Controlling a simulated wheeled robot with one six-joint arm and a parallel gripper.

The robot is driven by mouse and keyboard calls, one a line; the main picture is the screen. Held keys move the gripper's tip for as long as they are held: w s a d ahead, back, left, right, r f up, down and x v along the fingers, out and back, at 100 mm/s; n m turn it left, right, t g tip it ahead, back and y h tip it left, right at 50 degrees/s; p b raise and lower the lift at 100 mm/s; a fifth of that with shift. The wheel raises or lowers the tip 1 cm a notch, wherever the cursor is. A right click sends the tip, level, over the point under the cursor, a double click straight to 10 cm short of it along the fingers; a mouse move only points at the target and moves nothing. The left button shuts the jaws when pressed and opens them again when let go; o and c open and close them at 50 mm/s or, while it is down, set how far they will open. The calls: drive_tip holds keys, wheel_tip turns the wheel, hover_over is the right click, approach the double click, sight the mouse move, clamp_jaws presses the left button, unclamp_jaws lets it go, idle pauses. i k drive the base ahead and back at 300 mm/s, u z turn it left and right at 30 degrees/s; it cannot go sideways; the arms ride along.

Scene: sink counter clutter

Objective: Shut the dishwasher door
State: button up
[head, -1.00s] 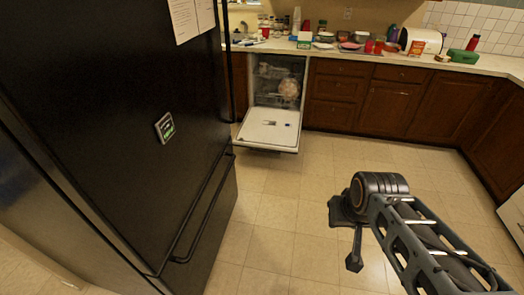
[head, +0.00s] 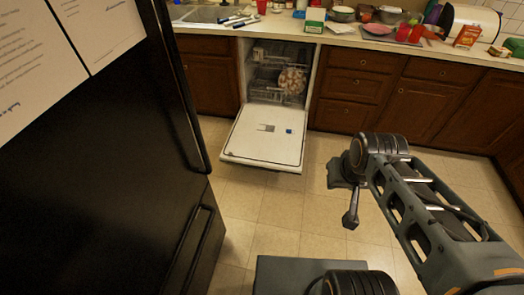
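The dishwasher (head: 313,75) is set into the brown cabinets under the counter. Its white door (head: 264,150) is folded down, lying about level above the floor, with its inner face up. Racks with a round patterned dish (head: 292,80) show inside the opening. My arm reaches in from the lower right, in front of the dishwasher and to the right of the door. The end of my arm (head: 350,205) is apart from the door. Its fingers are too small and turned away to tell whether they are open or shut.
A black fridge (head: 95,180) stands close on the left. The cluttered counter (head: 345,40) runs above the dishwasher, with a sink (head: 212,13) at its left. The tiled floor (head: 275,205) before the door is clear.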

sight(252, 146)
drive_tip(key=i, duration=1.55)
drive_tip(key=u, duration=2.3)
